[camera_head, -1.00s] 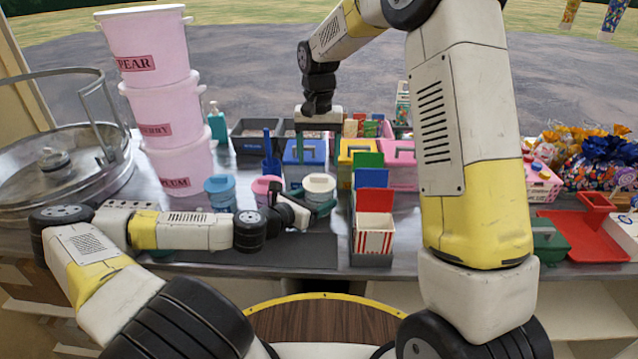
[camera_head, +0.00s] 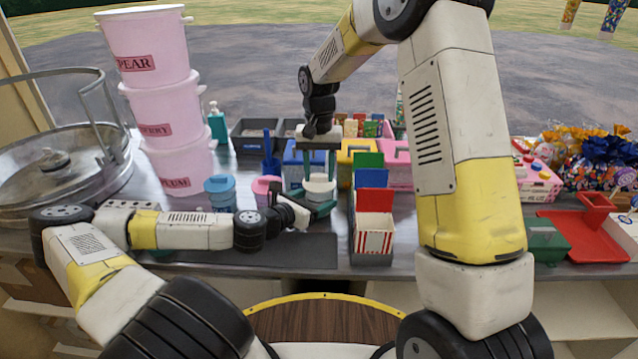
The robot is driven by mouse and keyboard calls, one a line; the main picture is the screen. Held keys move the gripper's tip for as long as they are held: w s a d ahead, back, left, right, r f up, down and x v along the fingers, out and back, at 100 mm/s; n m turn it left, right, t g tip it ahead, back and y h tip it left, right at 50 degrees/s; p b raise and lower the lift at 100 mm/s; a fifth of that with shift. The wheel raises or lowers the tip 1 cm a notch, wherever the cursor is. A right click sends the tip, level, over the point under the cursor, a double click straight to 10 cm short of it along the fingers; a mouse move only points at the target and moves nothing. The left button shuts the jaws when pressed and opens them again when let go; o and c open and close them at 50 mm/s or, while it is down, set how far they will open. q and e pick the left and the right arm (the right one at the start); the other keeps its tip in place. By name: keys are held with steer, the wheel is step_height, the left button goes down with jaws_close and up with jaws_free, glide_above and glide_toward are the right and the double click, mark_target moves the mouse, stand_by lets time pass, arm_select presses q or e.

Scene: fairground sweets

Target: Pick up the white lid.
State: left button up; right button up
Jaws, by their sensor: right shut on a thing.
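The white lid (camera_head: 319,184) sits on a small round jar behind the dark work mat, between the pink-lidded jar and the striped box. My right gripper (camera_head: 319,174) reaches down from above, its green fingers on either side of the lid's top, shut on it. The lid looks level and still on its jar. My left gripper (camera_head: 318,208) comes in low from the left, its dark green finger against the front and right of the same jar. The jar's body is mostly hidden, and I cannot tell whether the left fingers close on it.
A blue-lidded jar (camera_head: 220,186) and a pink-lidded jar (camera_head: 264,186) stand to the left. The striped box (camera_head: 374,238) stands close on the right. Blue (camera_head: 293,174) and yellow (camera_head: 353,150) boxes stand behind.

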steer(key=shift+r, duration=0.1)
step_height(320, 180, up, 15)
steer(key=shift+f, duration=0.1)
stand_by(0.8)
arm_select(q)
steer(key=shift+f, duration=0.55)
stand_by(0.4)
steer(key=o, duration=1)
steer(key=shift+o, duration=0.3)
steer(key=shift+f, duration=0.1)
